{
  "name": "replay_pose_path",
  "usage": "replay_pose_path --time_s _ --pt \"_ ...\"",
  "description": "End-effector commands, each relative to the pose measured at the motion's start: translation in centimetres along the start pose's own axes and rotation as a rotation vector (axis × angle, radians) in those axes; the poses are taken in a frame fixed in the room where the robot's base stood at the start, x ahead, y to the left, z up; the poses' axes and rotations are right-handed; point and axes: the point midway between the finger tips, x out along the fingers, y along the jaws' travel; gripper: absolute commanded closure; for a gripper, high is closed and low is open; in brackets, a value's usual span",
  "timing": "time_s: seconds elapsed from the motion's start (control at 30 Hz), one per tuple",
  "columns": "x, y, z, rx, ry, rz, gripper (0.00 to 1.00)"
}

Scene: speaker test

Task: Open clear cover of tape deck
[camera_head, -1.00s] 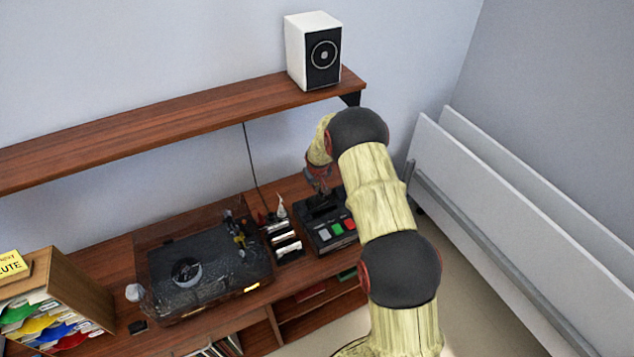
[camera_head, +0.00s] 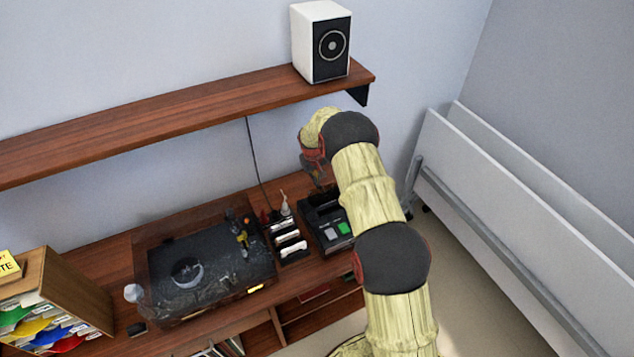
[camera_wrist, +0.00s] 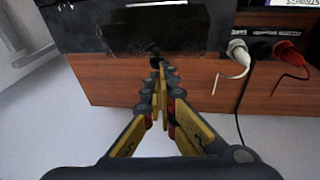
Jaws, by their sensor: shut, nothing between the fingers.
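The tape deck (camera_head: 328,236) is a black box with coloured buttons on the cabinet top, partly hidden behind my arm. A green and a grey button show on it. Its clear cover cannot be made out clearly, nor whether it is raised. My gripper (camera_head: 319,183) is at the back of the deck, pointing down. In the wrist view my gripper (camera_wrist: 161,66) is shut and empty, its fingertips close to the edge of the black deck (camera_wrist: 90,28). I cannot tell whether they touch it.
A turntable (camera_head: 210,265) stands left of the deck, with a small rack (camera_head: 288,240) between them. A shelf (camera_head: 180,116) holding a white speaker (camera_head: 322,42) is above. White and red plugs (camera_wrist: 238,52) with cables are right in the wrist view.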

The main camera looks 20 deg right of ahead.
Motion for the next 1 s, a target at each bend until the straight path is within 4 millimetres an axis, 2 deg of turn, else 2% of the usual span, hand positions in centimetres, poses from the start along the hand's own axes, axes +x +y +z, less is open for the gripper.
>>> replay_pose_path --time_s 0.67,1.0 --pt "0.2 0.0 -0.2 0.0 0.001 0.0 1.0" --pt "-1.0 0.2 -0.4 0.0 0.001 0.0 1.0"
